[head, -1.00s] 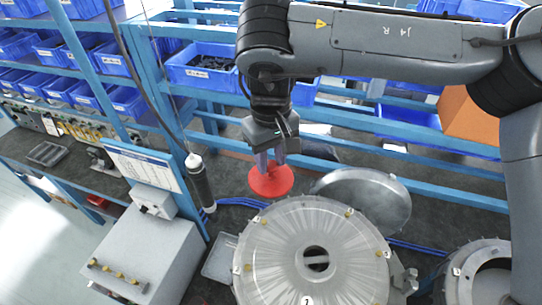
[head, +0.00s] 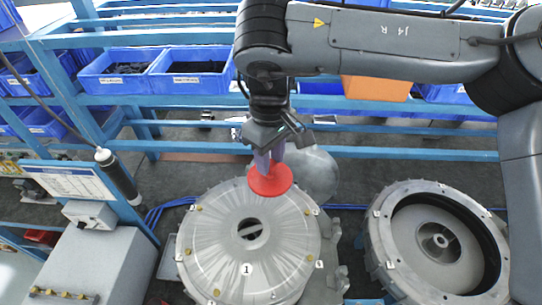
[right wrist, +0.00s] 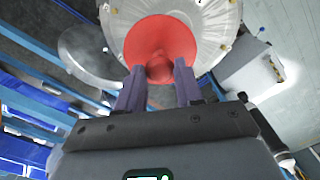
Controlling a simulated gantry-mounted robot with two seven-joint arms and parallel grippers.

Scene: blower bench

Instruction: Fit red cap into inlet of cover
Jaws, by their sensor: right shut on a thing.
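The red cap (head: 270,181) is a round red disc with a knob, held by my right gripper (head: 268,158). In the right wrist view the two fingers of my right gripper (right wrist: 158,82) close on the knob of the red cap (right wrist: 160,42). In the head view the cap overlaps the far edge of the cover (head: 215,255), a round silver ribbed disc marked 1. The inlet (head: 250,229), a dark round hole at the cover's middle, is uncovered, nearer the camera than the cap. My left gripper is not in view.
An open round housing (head: 437,240) stands to the right of the cover. A plain metal disc (head: 318,172) lies behind the cap. A grey box (head: 90,262) and a hanging black tool (head: 120,177) are at left. Blue racks with bins (head: 195,75) run behind.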

